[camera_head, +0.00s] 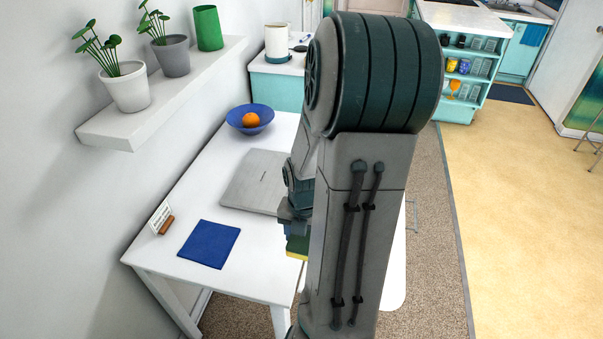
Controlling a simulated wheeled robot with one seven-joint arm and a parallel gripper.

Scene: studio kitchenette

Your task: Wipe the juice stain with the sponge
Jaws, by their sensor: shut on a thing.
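My gripper (290,222) is partly hidden behind my own large arm link, near the right edge of the white table. Below it shows a sponge (297,247) with a green upper layer and a yellow lower layer. The gripper is shut on the sponge. Whether the sponge touches the table top cannot be told. No juice stain shows on the visible part of the table (262,258); the area behind my arm is hidden.
A wall shelf (150,115) with potted plants overhangs the left. Open floor lies right.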

